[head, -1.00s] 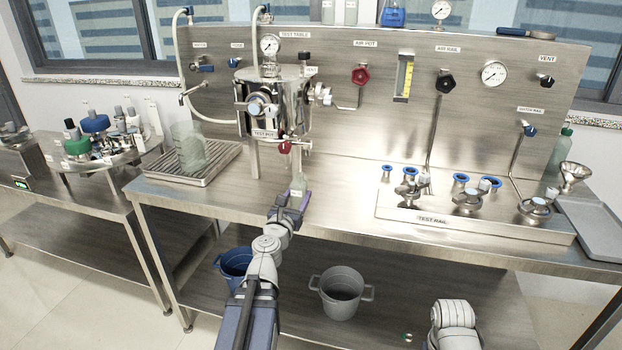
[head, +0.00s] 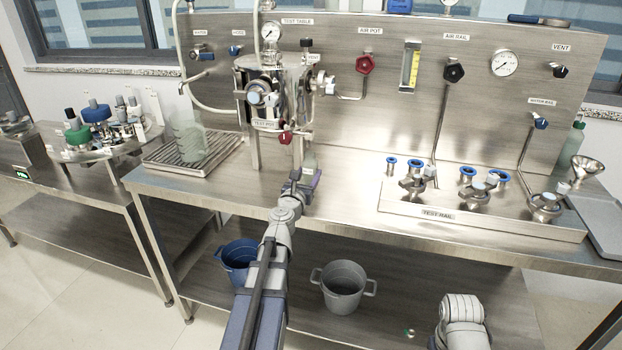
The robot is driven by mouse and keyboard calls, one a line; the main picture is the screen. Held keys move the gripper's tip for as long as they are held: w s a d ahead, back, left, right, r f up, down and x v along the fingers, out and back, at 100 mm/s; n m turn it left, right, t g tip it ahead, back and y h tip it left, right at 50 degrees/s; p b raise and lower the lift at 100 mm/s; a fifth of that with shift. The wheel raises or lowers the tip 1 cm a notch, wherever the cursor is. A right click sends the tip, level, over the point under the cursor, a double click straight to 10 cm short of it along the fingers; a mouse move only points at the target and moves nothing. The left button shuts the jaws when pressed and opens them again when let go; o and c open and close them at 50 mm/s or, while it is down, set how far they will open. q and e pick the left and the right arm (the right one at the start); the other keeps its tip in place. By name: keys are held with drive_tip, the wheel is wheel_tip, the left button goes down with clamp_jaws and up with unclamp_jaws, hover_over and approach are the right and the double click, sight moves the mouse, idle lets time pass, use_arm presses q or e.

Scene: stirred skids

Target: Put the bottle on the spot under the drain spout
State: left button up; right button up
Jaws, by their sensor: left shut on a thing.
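My left gripper (head: 303,181) reaches over the bench's front part and is shut on a small, pale, see-through bottle (head: 309,161). The bottle looks upright, just in front of and slightly right of the steel test pot (head: 268,98). The pot's drain, with a red handle (head: 285,137), is close above and left of the bottle. The spot under the spout is hidden by the gripper and bottle; I cannot tell whether the bottle touches the bench. Part of my right arm shows at the lower right, its gripper out of view.
A glass beaker (head: 189,141) stands on a slatted drip tray (head: 160,162) to the left. The test rail (head: 400,204) with blue-ringed fittings is to the right. A blue bucket (head: 238,268) and grey bucket (head: 340,292) sit on the lower shelf. Bench between gripper and rail is clear.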

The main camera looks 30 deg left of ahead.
use_arm(q)
drive_tip(key=shift+s, duration=0.15)
drive_tip(key=shift+f, duration=0.15)
drive_tip(key=shift+f, duration=0.15)
drive_tip(key=o, duration=1.3)
drive_tip(key=shift+o, duration=0.2)
drive_tip(key=shift+r, duration=0.2)
